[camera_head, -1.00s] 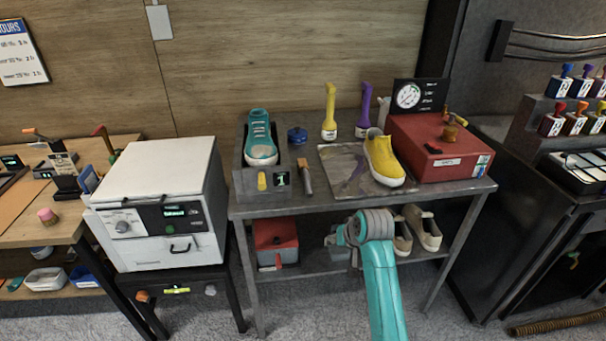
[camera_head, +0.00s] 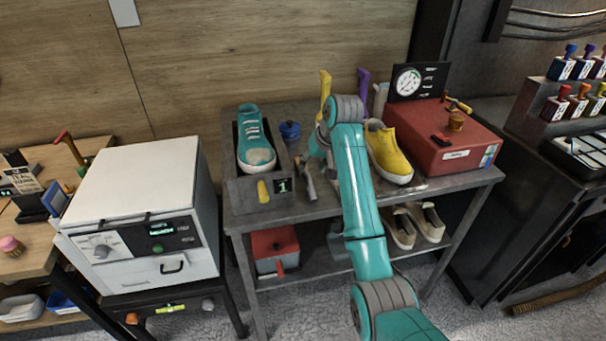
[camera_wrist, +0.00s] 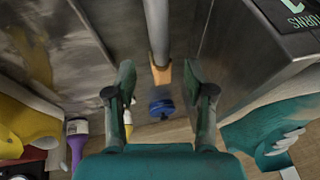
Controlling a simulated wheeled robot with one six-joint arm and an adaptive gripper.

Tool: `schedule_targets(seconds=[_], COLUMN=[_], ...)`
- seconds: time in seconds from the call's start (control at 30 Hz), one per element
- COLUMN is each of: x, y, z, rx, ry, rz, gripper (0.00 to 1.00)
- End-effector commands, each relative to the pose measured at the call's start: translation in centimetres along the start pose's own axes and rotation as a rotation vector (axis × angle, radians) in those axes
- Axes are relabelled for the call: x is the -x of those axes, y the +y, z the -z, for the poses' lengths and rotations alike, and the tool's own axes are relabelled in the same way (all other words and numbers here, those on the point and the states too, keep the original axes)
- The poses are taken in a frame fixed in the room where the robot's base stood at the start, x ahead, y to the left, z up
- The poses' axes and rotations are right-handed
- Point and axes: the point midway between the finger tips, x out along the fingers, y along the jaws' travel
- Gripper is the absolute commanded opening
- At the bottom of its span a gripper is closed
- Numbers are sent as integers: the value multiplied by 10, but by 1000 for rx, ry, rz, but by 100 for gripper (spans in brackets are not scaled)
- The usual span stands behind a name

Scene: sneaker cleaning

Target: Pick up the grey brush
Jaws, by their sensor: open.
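The grey brush (camera_head: 308,184) lies on the grey table between the teal sneaker's holder and the yellow shoe. Its near end shows in the head view; my gripper hides the rest. In the wrist view the brush (camera_wrist: 158,35) has a long grey part and a wooden-coloured part towards the far side. My gripper (camera_wrist: 158,73) is open, one finger on each side of the wooden part, with visible gaps. In the head view my gripper (camera_head: 308,155) is low over the table at the brush. I cannot tell the exact height.
The sneaker holder (camera_head: 258,190) stands close on the left with the teal sneaker (camera_head: 256,140). A blue pot (camera_head: 290,131) is just behind the brush. The yellow shoe (camera_head: 389,155) and red box (camera_head: 455,140) are to the right. Yellow (camera_head: 324,90) and purple (camera_head: 363,82) upright brushes stand behind.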

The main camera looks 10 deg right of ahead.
Motion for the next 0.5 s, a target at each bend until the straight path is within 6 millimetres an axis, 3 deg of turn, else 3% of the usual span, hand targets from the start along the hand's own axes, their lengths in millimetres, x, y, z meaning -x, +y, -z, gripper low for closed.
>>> schedule_targets(seconds=[0.27,0.5], x=[-21,-54], y=[0,-2], z=[0,0], rx=[0,0], ry=[-1,-2], rz=[0,-1], gripper=[54,54])
